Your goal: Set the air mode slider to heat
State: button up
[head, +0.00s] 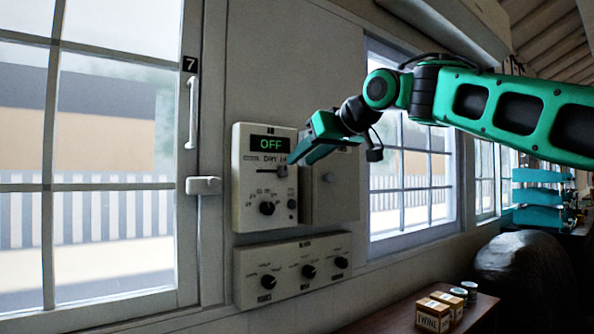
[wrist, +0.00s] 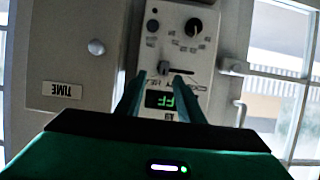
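The air panel (head: 240,185) is a white box on the wall, with a dark display (head: 270,144) reading OFF in green. Under the display is a short horizontal slider track (head: 262,171), with its grey knob (head: 283,171) at the right end. In the wrist view the panel appears upside down, and the knob (wrist: 163,68) is at the left of the track. My gripper (head: 293,160) is in front of the panel's right side. In the wrist view my gripper (wrist: 160,80) is open, its fingertips apart on either side of the knob. Contact cannot be told.
A round dial (head: 267,208) sits below the slider. A grey box with a knob (head: 328,178) adjoins on the right, and a panel with several dials (head: 268,282) is below. A window with a latch (head: 203,186) is at left. Small boxes (head: 433,314) stand on a table lower right.

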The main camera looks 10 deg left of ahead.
jog(key=shift+v, duration=2.2)
jog(key=shift+w, duration=0.1)
jog(key=s+d+f+m+g+h, duration=0.1)
jog(key=d+f+m+h, duration=0.2)
jog(key=d+f, duration=0.8)
jog(key=s+d+f+m+h, duration=0.1)
jog(key=d+f+m+h, duration=0.2)
jog(key=d+f, duration=0.85)
jog(key=s+d+f+m+g+h, duration=0.1)
jog(key=s+d+f+m+g, duration=0.1)
jog(key=s+d+f, duration=0.5)
jog(key=s+d+f+m+g+h, duration=0.1)
jog(key=s+d+f+m+h, duration=0.2)
jog(key=d, duration=0.5)
jog(key=s+d+f+m+g, duration=0.2)
jog(key=s+d+f+g, duration=0.1)
jog(key=s+f, duration=0.6)
jog(key=s+d+f+m+g+y, duration=0.1)
jog(key=s+d+f+m+g, duration=0.1)
jog(key=s+f, duration=0.8)
jog(key=s+d+g, duration=0.1)
jog(key=s+d, duration=0.1)
jog(key=s, duration=0.5)
jog(key=shift+s+d+f, duration=0.25)
jog(key=shift+s+d, duration=0.05)
